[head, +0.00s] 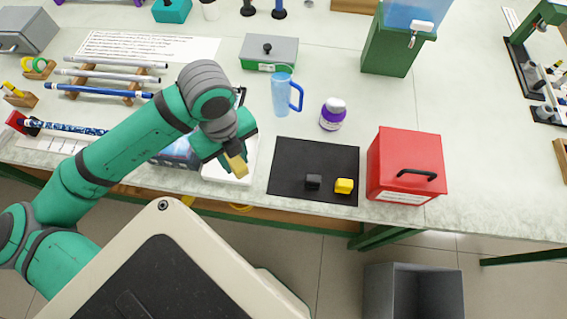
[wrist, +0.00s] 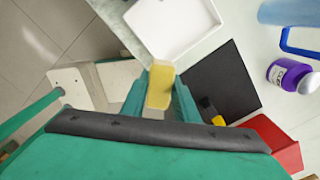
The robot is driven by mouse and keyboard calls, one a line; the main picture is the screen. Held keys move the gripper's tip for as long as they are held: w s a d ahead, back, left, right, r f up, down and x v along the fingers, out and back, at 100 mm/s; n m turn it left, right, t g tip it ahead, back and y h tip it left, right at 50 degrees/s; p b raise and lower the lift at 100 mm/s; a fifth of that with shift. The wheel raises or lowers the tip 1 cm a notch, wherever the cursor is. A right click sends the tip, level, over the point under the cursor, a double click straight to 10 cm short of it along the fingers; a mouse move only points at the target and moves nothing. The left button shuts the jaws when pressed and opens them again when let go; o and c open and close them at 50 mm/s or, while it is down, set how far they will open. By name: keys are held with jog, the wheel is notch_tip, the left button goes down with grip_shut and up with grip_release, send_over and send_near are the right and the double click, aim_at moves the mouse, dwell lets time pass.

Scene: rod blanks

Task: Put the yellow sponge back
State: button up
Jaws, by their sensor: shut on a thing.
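My gripper (head: 232,156) is shut on the yellow sponge (head: 237,165), a small pale yellow block. In the wrist view the sponge (wrist: 160,84) sits between the two green fingers (wrist: 159,95). The gripper holds it over or near a white tray (head: 243,172), close to the front edge of the bench. The tray also shows in the wrist view (wrist: 172,32), ahead of the sponge, and its visible floor is empty. My arm hides part of the tray in the head view.
A red box (head: 408,166), a purple-labelled bottle (head: 333,114) and a blue mug (head: 284,96) stand nearby. Rods (head: 110,75) lie on a rack at left.

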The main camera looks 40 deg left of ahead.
jog(key=shift+s, duration=0.6)
jog(key=w+d+f, duration=0.4)
jog(key=w, duration=0.5)
send_over(283, 167)
jog(key=f, duration=0.4)
jog(key=shift+s+a+f, duration=0.15)
jog(key=shift+s+f, duration=0.2)
jog(key=shift+f, duration=0.05)
jog(key=shift+w+f, duration=0.15)
jog(key=shift+f, duration=0.15)
jog(key=shift+w+f, duration=0.2)
jog(key=shift+f, duration=1.65)
jog(key=shift+f, duration=0.1)
jog(key=o, duration=0.9)
jog(key=shift+o, duration=0.2)
